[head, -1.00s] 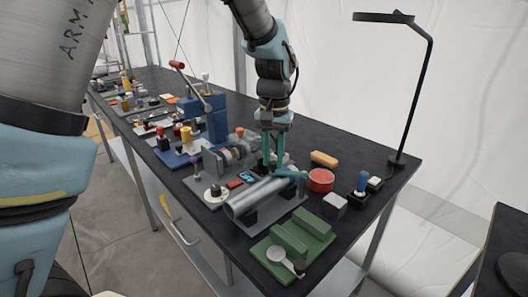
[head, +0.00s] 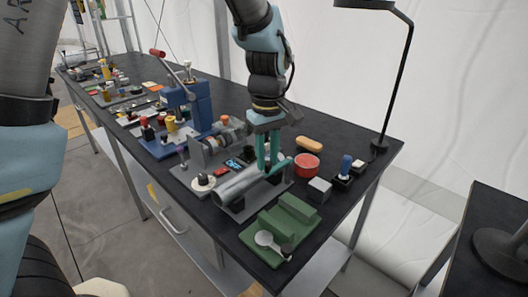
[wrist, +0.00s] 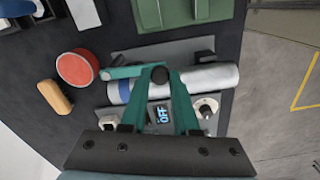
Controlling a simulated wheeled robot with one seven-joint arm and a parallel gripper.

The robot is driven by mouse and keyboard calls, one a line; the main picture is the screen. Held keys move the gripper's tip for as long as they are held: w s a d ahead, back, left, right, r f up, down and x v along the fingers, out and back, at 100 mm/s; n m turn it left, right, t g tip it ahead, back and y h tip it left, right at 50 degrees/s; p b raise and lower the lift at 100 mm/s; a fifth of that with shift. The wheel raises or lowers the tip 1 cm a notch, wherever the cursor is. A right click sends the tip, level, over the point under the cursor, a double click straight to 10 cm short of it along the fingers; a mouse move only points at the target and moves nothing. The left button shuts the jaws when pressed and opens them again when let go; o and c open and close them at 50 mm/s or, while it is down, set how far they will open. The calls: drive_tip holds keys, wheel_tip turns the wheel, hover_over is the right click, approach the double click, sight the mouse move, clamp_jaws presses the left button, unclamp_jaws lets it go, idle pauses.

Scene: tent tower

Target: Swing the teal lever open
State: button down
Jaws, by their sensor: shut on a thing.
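The teal lever (wrist: 130,72) runs across the wrist view, from near the blue-banded end of a silver cylinder to a dark round knob (wrist: 160,74). In the head view the lever (head: 282,164) shows as a short teal bar beside the cylinder (head: 236,188). My gripper (wrist: 161,80) has its teal fingers closed in on the knob end of the lever. In the head view my gripper (head: 267,170) reaches down to the lever from above. The fingers partly hide the knob and the cylinder's middle.
A green block fixture (head: 285,221) is in front. A blue press (head: 197,105) stands behind left. A lamp (head: 396,90) rises at the right edge.

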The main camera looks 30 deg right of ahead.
drive_tip(key=shift+s+n, duration=0.25)
drive_tip(key=shift+n, duration=0.05)
idle(0.4)
drive_tip(key=c, duration=0.7)
unclamp_jaws()
drive_tip(key=shift+o, duration=0.2)
drive_tip(key=shift+d+r, duration=0.1)
wheel_tip(320, 180, up, 11)
drive_tip(key=b, duration=0.2)
drive_tip(key=shift+f, duration=0.2)
drive_tip(key=shift+w, duration=0.1)
